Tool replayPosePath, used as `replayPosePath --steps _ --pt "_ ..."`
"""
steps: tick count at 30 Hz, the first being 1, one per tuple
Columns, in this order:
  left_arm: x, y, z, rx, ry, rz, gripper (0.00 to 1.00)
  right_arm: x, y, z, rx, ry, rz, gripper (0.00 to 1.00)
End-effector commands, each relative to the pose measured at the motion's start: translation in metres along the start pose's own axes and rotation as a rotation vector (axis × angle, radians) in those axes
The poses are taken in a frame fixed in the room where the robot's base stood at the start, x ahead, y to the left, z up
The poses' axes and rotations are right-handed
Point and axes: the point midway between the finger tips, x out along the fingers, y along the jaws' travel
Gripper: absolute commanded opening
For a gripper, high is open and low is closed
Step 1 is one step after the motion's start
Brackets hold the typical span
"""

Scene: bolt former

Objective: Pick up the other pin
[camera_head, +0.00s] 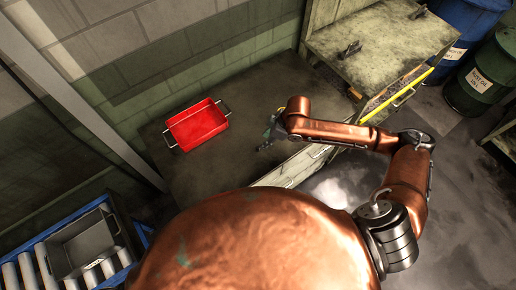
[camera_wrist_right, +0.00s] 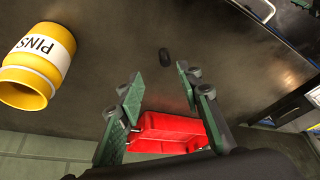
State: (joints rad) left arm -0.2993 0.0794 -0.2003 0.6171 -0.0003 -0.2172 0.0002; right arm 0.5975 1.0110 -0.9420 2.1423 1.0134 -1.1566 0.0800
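A small dark cylindrical piece, apparently a pin (camera_wrist_right: 164,57), lies on the dark tabletop in the right wrist view. It is beyond the fingertips, between their lines, and not touched. My right gripper (camera_wrist_right: 160,80) is open and empty, its green fingers apart above the table. In the head view the right gripper (camera_head: 270,134) is over the worktable, right of the red tray; I cannot make out the pin there. A yellow container labelled PINS (camera_wrist_right: 38,62) is at the left of the wrist view. My left gripper is not in view.
The red tray (camera_head: 197,125) sits on the worktable (camera_head: 205,172). A green cabinet (camera_head: 385,42) with a yellow-edged drawer (camera_head: 398,95) stands at the right. Blue (camera_head: 468,20) and green (camera_head: 487,80) drums stand beyond it. A grey bin (camera_head: 84,243) rests on rollers at lower left.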

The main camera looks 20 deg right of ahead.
Motion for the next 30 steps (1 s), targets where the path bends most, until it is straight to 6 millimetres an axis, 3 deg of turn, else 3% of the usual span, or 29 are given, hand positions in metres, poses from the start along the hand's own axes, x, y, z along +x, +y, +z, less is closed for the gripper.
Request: replayPosePath --steps 15,23,30 --pt "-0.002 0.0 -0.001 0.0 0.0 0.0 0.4 0.062 -0.009 -0.001 0.0 0.0 0.0 0.33" --pt "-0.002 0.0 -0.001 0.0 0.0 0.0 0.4 0.065 -0.009 -0.001 -0.001 0.0 0.001 0.33" --pt "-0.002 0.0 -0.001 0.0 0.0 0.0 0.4 0.065 -0.009 -0.001 -0.001 0.0 0.001 0.18"
